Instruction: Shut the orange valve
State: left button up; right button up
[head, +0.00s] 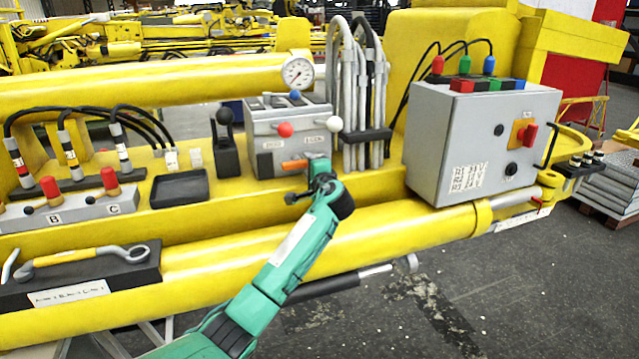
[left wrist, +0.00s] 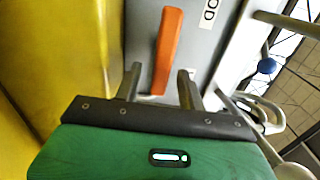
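The orange valve handle (head: 294,164) is a bar on the front of the grey valve box (head: 262,140), and it lies roughly level in the head view. My left gripper (head: 314,182) is right in front of the box, close to the handle's right end. In the left wrist view the orange handle (left wrist: 167,48) runs away from my left gripper (left wrist: 159,72). The two fingers are apart, and the handle's near end shows between them. I cannot tell whether a finger touches it. My right gripper is in neither view.
A pressure gauge (head: 298,72) and grey hoses (head: 358,95) stand above and right of the box. A black-knobbed lever (head: 224,140) stands to its left. A large grey control box (head: 480,140) with a red switch is farther right. A yellow boom tube (head: 380,230) runs below.

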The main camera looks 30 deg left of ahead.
pick_arm(q)
jog(key=b+v, duration=0.4)
jog(key=v, duration=0.7)
jog(key=shift+s, duration=0.15)
jog(key=shift+d, duration=0.15)
